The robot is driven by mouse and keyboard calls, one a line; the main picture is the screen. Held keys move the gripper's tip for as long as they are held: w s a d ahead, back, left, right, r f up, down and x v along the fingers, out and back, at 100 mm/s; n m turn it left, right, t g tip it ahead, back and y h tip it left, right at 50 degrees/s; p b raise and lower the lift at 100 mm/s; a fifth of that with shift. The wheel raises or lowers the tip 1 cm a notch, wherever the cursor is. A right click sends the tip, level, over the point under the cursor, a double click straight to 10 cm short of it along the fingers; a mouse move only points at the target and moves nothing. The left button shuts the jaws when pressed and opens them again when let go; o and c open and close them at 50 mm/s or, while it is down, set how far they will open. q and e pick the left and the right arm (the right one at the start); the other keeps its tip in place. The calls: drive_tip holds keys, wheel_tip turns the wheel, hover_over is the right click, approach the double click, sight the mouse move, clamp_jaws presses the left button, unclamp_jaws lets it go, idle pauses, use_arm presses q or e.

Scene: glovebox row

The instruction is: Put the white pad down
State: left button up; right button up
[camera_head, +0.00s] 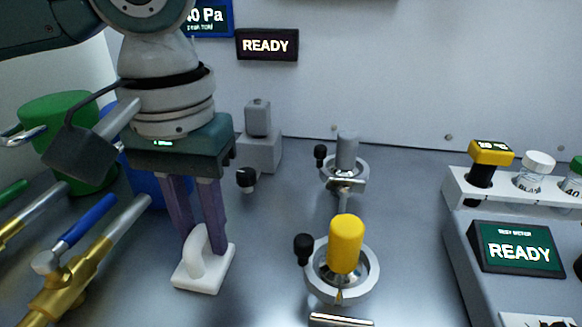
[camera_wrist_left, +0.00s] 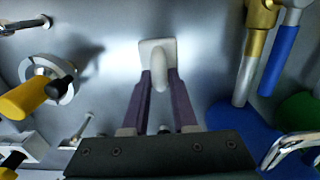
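The white pad (camera_head: 203,277) has a flat square base and an upright, rounded handle. It is low over the grey floor, left of the yellow-capped fixture. I cannot tell for sure whether its base touches the floor. My left gripper (camera_head: 203,236) points down from above, its purple fingers on either side of the handle. In the left wrist view the pad (camera_wrist_left: 158,47) is at the fingertips, and the handle fills the gap between the fingers (camera_wrist_left: 160,80). The gripper looks shut on it. My right gripper is in neither view.
A yellow-capped fixture (camera_head: 346,245) and a grey-capped one (camera_head: 347,155) stand to the right. Brass valves with a blue handle (camera_head: 88,222) and a green container (camera_head: 62,112) crowd the left. A rack with vials (camera_head: 520,190) and a READY display (camera_head: 517,249) is far right.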

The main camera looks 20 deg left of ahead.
sight(201, 225)
use_arm(q)
drive_tip(key=o, duration=0.4)
drive_tip(key=shift+r, duration=0.1)
wheel_tip(201, 225, up, 12)
drive_tip(key=p, duration=0.2)
drive_tip(key=shift+p, duration=0.3)
